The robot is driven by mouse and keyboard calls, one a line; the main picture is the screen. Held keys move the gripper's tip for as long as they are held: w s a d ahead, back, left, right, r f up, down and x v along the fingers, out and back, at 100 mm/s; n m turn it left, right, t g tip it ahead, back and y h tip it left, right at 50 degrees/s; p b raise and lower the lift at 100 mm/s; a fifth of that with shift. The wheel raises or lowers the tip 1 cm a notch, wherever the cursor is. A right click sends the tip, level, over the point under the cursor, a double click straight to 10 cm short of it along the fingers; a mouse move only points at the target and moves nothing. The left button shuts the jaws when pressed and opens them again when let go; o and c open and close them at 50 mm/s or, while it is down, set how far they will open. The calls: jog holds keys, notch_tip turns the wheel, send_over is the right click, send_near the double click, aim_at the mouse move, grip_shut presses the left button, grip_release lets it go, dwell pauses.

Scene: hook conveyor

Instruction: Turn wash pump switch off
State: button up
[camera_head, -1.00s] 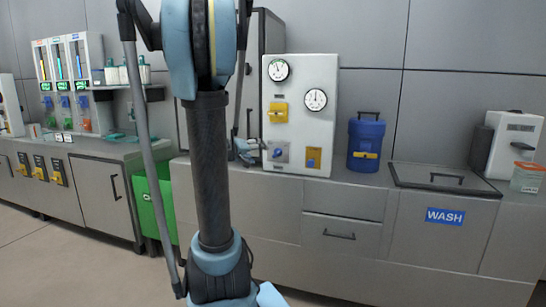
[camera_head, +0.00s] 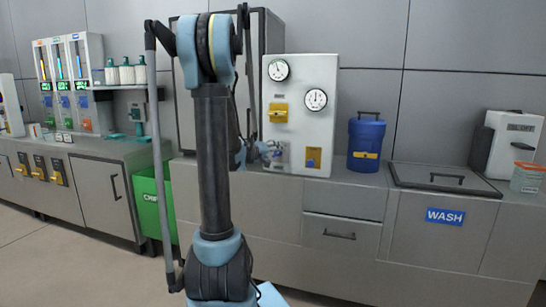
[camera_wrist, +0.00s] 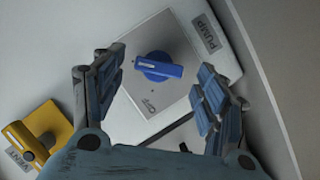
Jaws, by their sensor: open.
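The pump switch is a blue rotary knob (camera_wrist: 160,67) on a silver square plate (camera_wrist: 152,103) labelled PUMP. Its grip bar lies roughly left to right in the wrist view, with a pale mark at the left end. My gripper (camera_wrist: 163,60) is open, with one finger on each side of the knob and nothing clamped between them. Whether a finger touches the knob cannot be told. In the head view my gripper (camera_head: 272,152) is in front of the lower left of the white panel (camera_head: 325,125) and partly covers the switch plate.
A yellow VENT handle (camera_wrist: 32,140) is left of the switch in the wrist view. The panel also carries two gauges, a yellow valve (camera_head: 278,112) and a yellow-plated switch (camera_head: 313,157). A blue canister (camera_head: 366,142) stands right of it, and a green bin (camera_head: 152,205) lower left.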

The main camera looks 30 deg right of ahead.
aim_at(277, 153)
jog(key=shift+x, duration=1.15)
